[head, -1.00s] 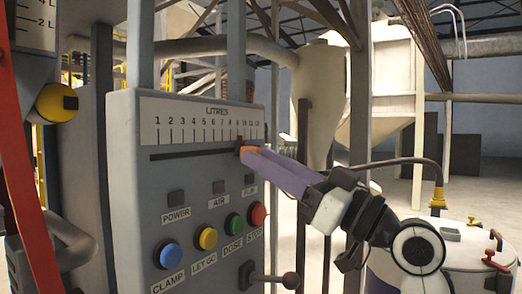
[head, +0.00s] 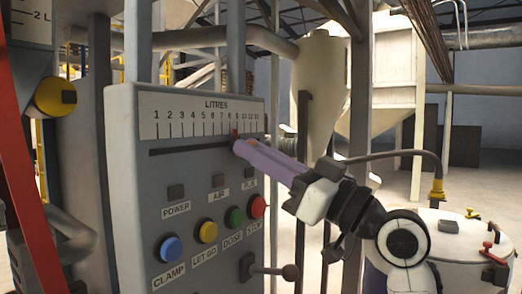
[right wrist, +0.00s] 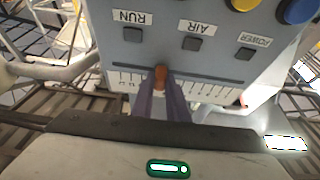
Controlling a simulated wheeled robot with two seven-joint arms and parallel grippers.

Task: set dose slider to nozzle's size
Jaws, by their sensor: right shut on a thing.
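The dose slider sits in a dark horizontal slot (head: 185,148) under the LITRES scale (head: 200,115) on the grey panel. Its red pointer (head: 235,133) stands near the 9 mark; the exact value is hard to read. My right gripper (head: 240,147) is shut on the slider's orange-brown knob, which shows between the fingertips in the right wrist view (right wrist: 160,76). The fingers hide part of the knob. I cannot make out a nozzle's size marking. My left gripper is not in view.
Below the slot are blue CLAMP (head: 168,249), yellow LET GO (head: 206,231), green DOSE (head: 235,218) and red STOP (head: 257,206) buttons. A lever (head: 275,270) juts out lower down. A red bar (head: 30,190) stands at the left, and a white lidded drum (head: 460,245) at the right.

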